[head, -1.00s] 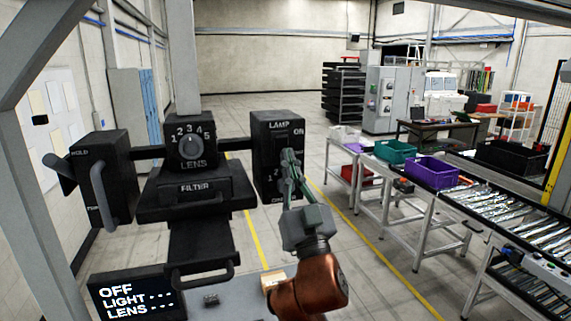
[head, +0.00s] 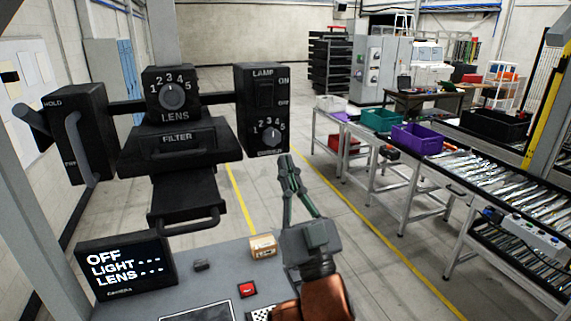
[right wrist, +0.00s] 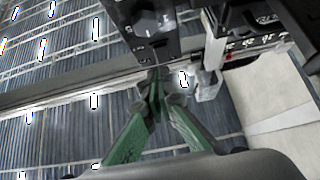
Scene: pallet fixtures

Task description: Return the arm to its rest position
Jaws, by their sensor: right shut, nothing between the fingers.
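My right gripper (head: 286,160) is shut and empty, fingers pointing up, just below and to the right of the black lamp box (head: 262,92). A gap shows between the fingertips and the box in the head view. The lamp box carries an ON/OFF switch and a dial with numbers. In the right wrist view the green-sided fingers (right wrist: 158,85) meet below a dark box with a knob (right wrist: 147,22). My left gripper is in neither view.
The lens dial box (head: 172,93), filter drawer (head: 176,145) and hold lever box (head: 78,135) are left of the arm. A screen (head: 125,268) reads OFF. A red button (head: 247,289) and small carton (head: 263,246) are on the panel below. Open floor lies right, before the conveyor (head: 500,180).

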